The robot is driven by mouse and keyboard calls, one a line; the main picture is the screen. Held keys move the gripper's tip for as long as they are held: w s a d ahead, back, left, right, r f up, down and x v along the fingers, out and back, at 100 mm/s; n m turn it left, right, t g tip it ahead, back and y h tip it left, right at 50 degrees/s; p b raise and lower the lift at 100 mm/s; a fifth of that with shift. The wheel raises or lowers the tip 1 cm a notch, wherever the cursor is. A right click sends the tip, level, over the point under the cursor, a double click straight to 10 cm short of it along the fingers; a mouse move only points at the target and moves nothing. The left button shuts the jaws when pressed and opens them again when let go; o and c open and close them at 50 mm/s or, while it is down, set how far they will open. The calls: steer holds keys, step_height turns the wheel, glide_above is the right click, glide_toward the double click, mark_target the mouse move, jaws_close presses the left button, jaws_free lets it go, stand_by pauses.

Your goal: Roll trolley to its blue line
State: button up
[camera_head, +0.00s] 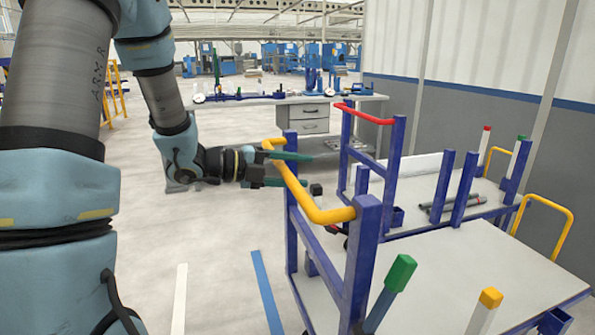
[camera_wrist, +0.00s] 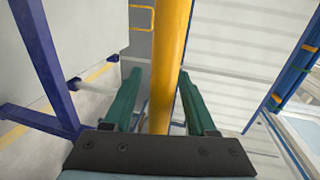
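The near trolley has a pale deck (camera_head: 450,270), blue posts and a yellow push handle (camera_head: 322,214) on its left side. A blue line (camera_head: 266,290) lies on the floor left of the trolley. My gripper (camera_head: 303,171) is at the far part of the yellow handle. In the wrist view the yellow bar (camera_wrist: 166,60) runs between my two green fingers (camera_wrist: 158,100). The fingers are apart, with a gap visible on the left of the bar; contact on the right is unclear. The trolley's wheels are mostly hidden.
A second trolley with a red handle (camera_head: 362,114) stands just behind, close to the grey wall (camera_head: 440,125). A white line (camera_head: 180,300) lies left of the blue one. A workbench (camera_head: 300,100) with drawers stands at the back. The floor to the left is clear.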

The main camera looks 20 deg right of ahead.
steer(key=a+r+b, duration=0.1)
steer(key=a+r, duration=0.1)
steer(key=a, duration=0.8)
steer(key=shift+w+a, duration=0.25)
steer(key=shift+a, duration=0.05)
steer(key=shift+w+r, duration=0.1)
